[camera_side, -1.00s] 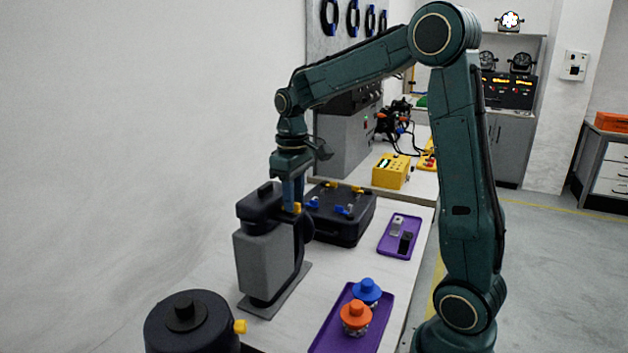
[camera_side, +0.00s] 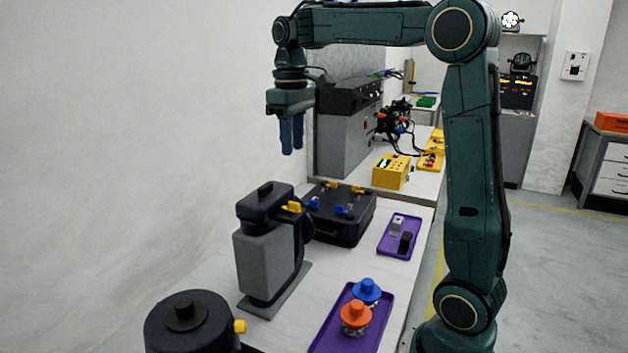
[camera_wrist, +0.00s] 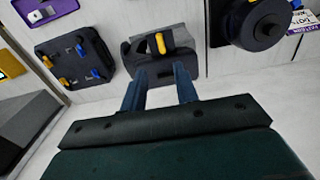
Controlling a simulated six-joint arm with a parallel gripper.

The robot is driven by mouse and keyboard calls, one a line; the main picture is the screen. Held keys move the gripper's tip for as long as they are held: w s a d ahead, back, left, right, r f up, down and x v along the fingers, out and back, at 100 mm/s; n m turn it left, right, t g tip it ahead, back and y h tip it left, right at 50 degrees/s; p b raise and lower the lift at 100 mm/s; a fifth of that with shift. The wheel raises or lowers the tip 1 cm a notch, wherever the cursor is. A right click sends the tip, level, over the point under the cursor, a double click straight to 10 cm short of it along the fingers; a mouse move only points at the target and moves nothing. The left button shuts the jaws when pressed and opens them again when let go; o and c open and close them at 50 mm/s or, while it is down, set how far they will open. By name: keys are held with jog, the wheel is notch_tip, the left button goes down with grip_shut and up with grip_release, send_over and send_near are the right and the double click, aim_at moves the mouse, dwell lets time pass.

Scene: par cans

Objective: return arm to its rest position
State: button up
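My gripper (camera_side: 291,152) hangs pointing down, high above the table and clear of everything. In the wrist view its two blue fingers (camera_wrist: 160,72) are apart with nothing held between them. A grey and black par can (camera_side: 265,250) stands below on a flat grey base, with a yellow handle (camera_side: 291,207) at its upper right side. The same can (camera_wrist: 185,42) shows beyond the fingertips in the wrist view, with its yellow handle (camera_wrist: 160,43). A second, round black can (camera_side: 186,325) with a yellow knob (camera_side: 240,326) stands at the front left.
A black case (camera_side: 340,225) with blue and yellow clips lies behind the can. A purple tray (camera_side: 384,322) holds an orange-topped (camera_side: 356,314) and a blue-topped piece (camera_side: 367,289). A smaller purple tray (camera_side: 386,245) holds small blocks. A grey cabinet (camera_side: 343,143) stands behind; the air around my gripper is free.

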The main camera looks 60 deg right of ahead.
jog(key=shift+r, duration=0.45)
jog(key=s+a+f+t, duration=0.2)
jog(key=s+a+f, duration=0.2)
jog(key=s, duration=0.5)
jog(key=s+a+f+t, duration=0.3)
jog(key=s+a+f, duration=0.1)
jog(key=s+a, duration=0.5)
jog(key=shift+s+f+t, duration=0.3)
jog(key=shift+s, duration=0.1)
dwell(0.6)
